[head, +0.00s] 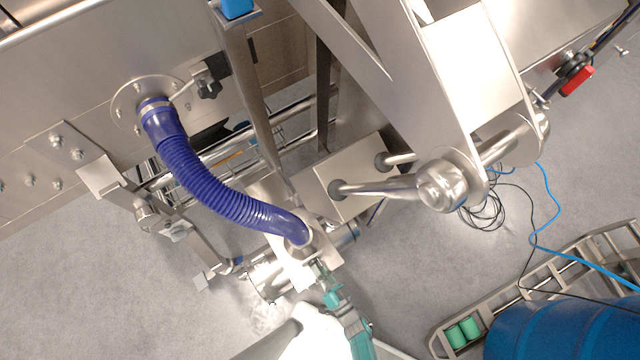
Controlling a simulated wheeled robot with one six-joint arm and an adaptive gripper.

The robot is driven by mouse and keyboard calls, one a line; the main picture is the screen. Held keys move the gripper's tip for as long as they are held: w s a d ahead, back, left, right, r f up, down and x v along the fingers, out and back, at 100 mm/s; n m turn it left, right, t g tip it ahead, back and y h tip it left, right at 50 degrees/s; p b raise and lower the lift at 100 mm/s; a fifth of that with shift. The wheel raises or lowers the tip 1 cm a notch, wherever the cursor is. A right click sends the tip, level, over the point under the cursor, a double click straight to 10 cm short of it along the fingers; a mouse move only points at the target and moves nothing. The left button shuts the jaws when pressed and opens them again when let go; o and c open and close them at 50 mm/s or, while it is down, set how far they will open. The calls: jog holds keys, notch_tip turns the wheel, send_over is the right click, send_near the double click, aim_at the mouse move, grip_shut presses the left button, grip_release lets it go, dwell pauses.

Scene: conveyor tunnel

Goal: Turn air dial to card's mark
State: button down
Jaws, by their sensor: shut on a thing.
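My gripper (320,272), teal and grey, reaches up from the bottom middle of the head view. Its fingertips are at a metal fitting (316,246) at the lower end of the blue hose. It is shut on a small part there, which I take to be the air dial. The fingers and the glare hide the dial's face and pointer, so its setting cannot be read. I cannot make out a card or its mark in this view.
A ribbed blue hose (205,190) curves from a round wall flange (150,105) to the fitting. A black knob (208,90) sits beside the flange. Steel legs and pipes crowd the middle. A blue drum (560,330) and cables (545,225) are at the right. A red handle (578,80) is top right.

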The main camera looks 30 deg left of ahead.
jog(key=n, duration=0.6)
jog(key=shift+s+n, duration=0.1)
jog(key=shift+n, duration=0.2)
jog(key=n, duration=0.6)
jog(key=shift+n, duration=0.4)
jog(key=c, duration=1.1)
grip_release()
jog(key=shift+a, duration=0.1)
jog(key=shift+c, duration=0.2)
jog(key=v, duration=1.1)
dwell(0.4)
